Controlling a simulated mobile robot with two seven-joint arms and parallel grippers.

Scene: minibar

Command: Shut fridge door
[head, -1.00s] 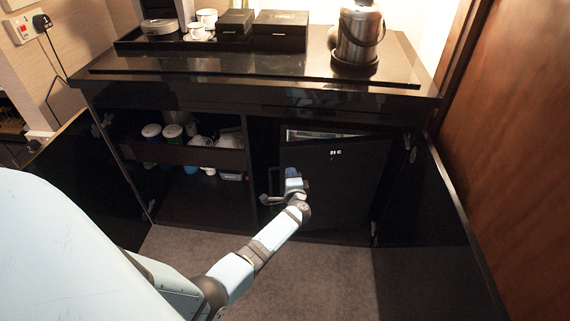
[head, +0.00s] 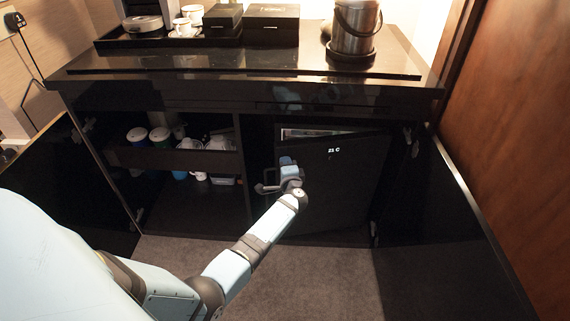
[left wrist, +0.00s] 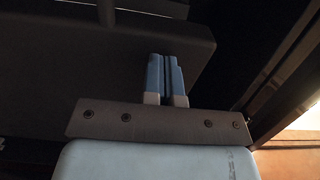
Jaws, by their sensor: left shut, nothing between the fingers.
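My right gripper is not in view.
An open cabinet door (head: 455,225) stands on the right, another (head: 70,185) on the left. The left compartment holds several bottles and cups around a drawer (head: 170,158). The countertop (head: 240,62) bears a tray, boxes and a steel flask (head: 355,28). Carpet (head: 310,270) in front is clear.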

